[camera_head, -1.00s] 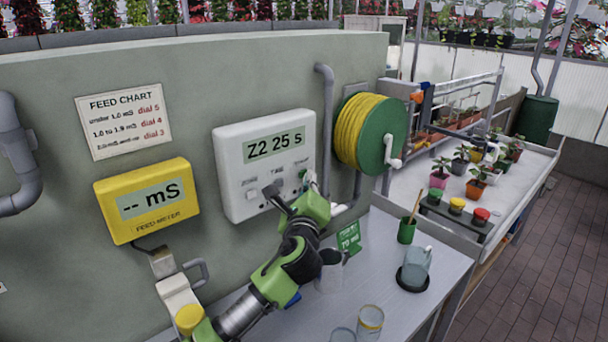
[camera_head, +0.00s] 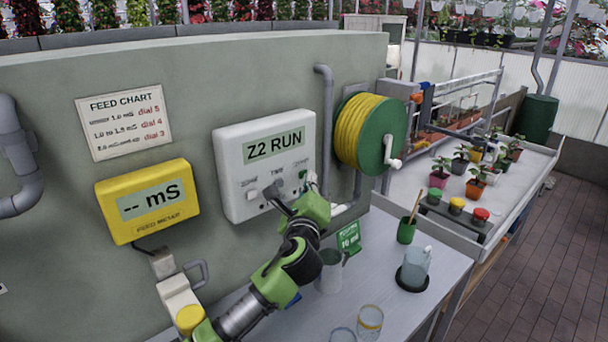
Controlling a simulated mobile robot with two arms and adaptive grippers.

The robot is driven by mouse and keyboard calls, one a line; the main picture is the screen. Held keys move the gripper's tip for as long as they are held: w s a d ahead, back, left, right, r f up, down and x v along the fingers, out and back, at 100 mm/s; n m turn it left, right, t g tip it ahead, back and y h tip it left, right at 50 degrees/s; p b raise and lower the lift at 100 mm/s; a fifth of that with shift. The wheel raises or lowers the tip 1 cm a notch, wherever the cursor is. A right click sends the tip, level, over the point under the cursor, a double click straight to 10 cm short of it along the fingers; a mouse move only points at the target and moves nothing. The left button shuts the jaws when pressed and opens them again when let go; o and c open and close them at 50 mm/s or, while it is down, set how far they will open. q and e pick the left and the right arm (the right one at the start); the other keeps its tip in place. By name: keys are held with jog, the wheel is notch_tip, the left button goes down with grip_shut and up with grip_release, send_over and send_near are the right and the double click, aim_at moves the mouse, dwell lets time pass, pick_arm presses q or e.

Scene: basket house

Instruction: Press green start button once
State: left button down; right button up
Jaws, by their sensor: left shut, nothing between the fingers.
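The white controller box (camera_head: 231,183) is on the grey-green wall. Its display (camera_head: 274,147) reads "Z2 RUN". A small part of the green start button (camera_head: 303,174) shows at the lower right of the box face. My left gripper (camera_head: 311,183) is shut and empty, with its tip right at the button and covering most of it. I cannot tell whether the tip touches the button or how far the button is pressed in. My right gripper is not in view.
A yellow feed meter (camera_head: 147,199) and a feed chart (camera_head: 125,122) are on the wall to the left. A hose reel (camera_head: 378,133) is close on the right. Below, a bench holds a jug (camera_head: 415,268), a green cup (camera_head: 406,231) and glasses (camera_head: 370,321).

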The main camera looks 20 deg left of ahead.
pick_arm(q)
jog(key=shift+s+d, duration=0.3)
jog(key=shift+d, duration=0.1)
jog(key=s+d, duration=0.1)
jog(key=d, duration=0.2)
jog(key=s+d+p, duration=0.1)
jog(key=shift+s+d, duration=0.15)
jog(key=shift+s, duration=0.2)
dwell(0.6)
